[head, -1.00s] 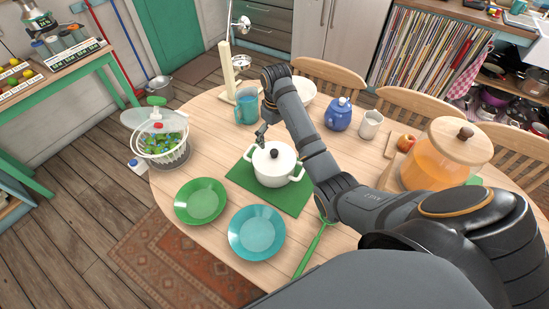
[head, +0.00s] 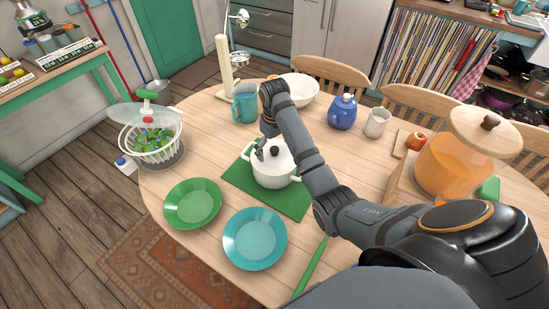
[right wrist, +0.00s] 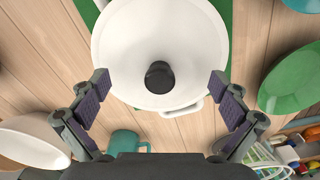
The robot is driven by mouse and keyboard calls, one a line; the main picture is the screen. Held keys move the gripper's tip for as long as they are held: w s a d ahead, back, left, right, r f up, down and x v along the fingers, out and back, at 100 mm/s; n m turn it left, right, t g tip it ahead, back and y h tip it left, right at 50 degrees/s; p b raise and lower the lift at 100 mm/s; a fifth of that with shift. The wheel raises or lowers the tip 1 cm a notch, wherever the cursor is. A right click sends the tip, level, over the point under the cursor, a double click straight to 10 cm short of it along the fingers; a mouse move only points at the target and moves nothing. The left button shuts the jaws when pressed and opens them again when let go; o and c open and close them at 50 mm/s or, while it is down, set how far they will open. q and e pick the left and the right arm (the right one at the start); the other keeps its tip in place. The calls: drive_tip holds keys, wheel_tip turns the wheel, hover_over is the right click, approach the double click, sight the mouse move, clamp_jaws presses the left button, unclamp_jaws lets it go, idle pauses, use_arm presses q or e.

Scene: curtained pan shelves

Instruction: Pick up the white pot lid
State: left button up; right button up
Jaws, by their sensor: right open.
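The white pot lid (head: 287,160) sits on the white pot (head: 270,180), with a black knob on top, on a green mat (head: 236,178) on the table. My right gripper (head: 261,149) hangs over the lid's left side in the head view, pointing down. In the right wrist view, the round lid (right wrist: 125,45) fills the upper middle. Its black knob (right wrist: 160,77) lies between the widely spread fingers of the open, empty right gripper (right wrist: 161,86). Whether the fingers touch the lid is not clear. My left gripper is out of view.
A green plate (head: 192,204) and a teal plate (head: 254,239) lie in front of the pot. A teal jug (head: 244,106), a white bowl (head: 300,90) and a blue lidded jar (head: 342,113) stand behind. A salad spinner (head: 152,149) is left; a large orange jar (head: 448,164) is right.

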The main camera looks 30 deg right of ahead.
drive_tip(key=c, duration=1)
drive_tip(key=shift+s+a, duration=0.1)
drive_tip(key=shift+s, duration=0.05)
drive_tip(key=c, duration=0.7)
drive_tip(key=shift+f, duration=0.1)
clamp_jaws()
